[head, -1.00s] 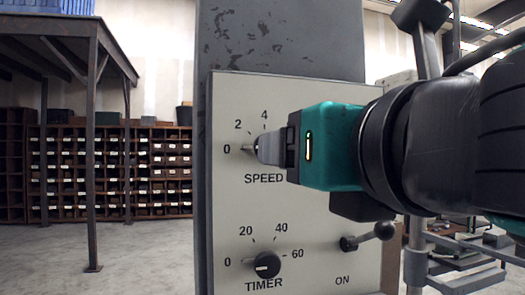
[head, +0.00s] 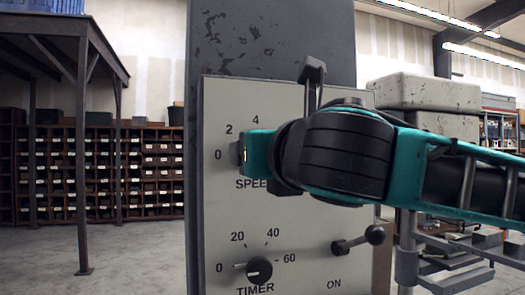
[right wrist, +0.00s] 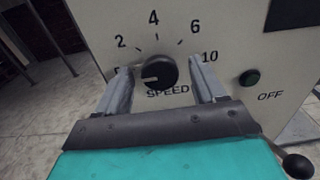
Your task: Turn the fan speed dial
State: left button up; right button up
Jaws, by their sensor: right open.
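The black SPEED dial (right wrist: 160,71) sits on the pale control panel (head: 300,225), with its white pointer mark turned toward 0. In the head view my right gripper and wrist hide the dial. My right gripper (right wrist: 160,78) is open, with one grey finger on each side of the dial; I cannot tell whether either finger touches it. In the head view the right gripper (head: 236,153) shows side-on at the SPEED scale, between the 0 mark and the partly covered SPEED label. My left gripper is not in view.
The TIMER dial (head: 259,270) is below, its pointer toward 0. A lever with a ball knob (head: 374,235) sticks out above ON.

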jog(key=shift+w, duration=0.1)
jog(key=c, duration=1)
jog(key=shift+c, duration=0.2)
